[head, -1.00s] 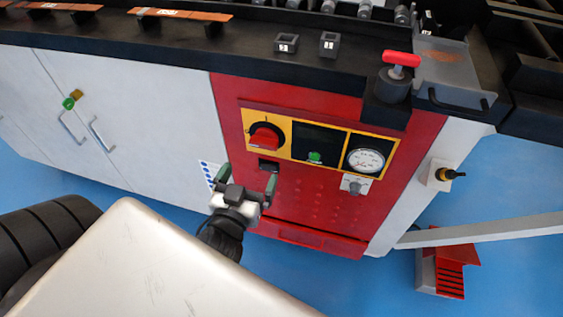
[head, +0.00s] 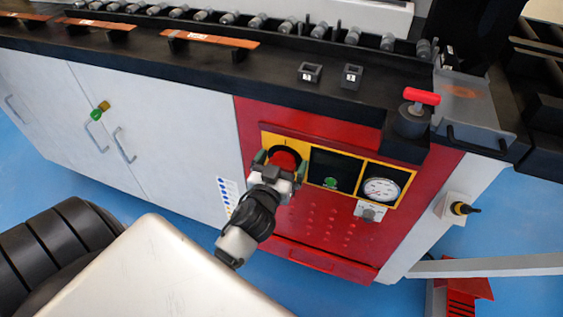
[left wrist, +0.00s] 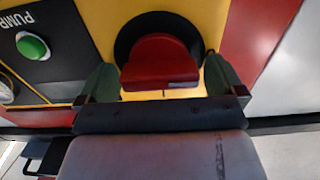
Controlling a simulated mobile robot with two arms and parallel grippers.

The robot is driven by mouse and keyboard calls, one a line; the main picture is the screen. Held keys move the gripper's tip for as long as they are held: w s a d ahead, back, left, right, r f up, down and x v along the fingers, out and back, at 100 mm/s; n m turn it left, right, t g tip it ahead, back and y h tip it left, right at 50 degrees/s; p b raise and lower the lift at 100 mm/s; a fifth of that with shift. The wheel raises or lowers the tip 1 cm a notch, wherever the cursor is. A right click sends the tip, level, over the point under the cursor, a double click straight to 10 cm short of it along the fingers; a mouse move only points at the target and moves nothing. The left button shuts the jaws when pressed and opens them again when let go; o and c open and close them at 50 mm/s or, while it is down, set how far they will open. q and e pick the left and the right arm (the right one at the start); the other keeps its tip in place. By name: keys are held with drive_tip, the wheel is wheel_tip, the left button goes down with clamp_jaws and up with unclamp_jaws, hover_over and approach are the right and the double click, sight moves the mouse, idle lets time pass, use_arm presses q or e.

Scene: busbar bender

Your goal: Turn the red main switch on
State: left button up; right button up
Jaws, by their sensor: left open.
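The red main switch (head: 284,161) is a red knob on a black round plate, set in the yellow part of the control panel. In the left wrist view the red knob (left wrist: 160,62) is near the top middle. My left gripper (head: 279,160) is open, in front of the switch, with one green fingertip on each side of the knob. In the left wrist view the fingers of the left gripper (left wrist: 162,82) flank the lower part of the knob, with yellow panel visible in the gaps beside it. My right gripper is not in view.
Right of the switch are a dark panel with a green pump button (head: 330,182) and a round gauge (head: 381,190). A red T-handle (head: 421,97) stands on the bench top above. A yellow-black plug (head: 461,208) sticks out from the right side.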

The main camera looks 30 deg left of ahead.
use_arm(q)
drive_tip(key=shift+c, duration=0.2)
drive_tip(key=c, duration=0.9)
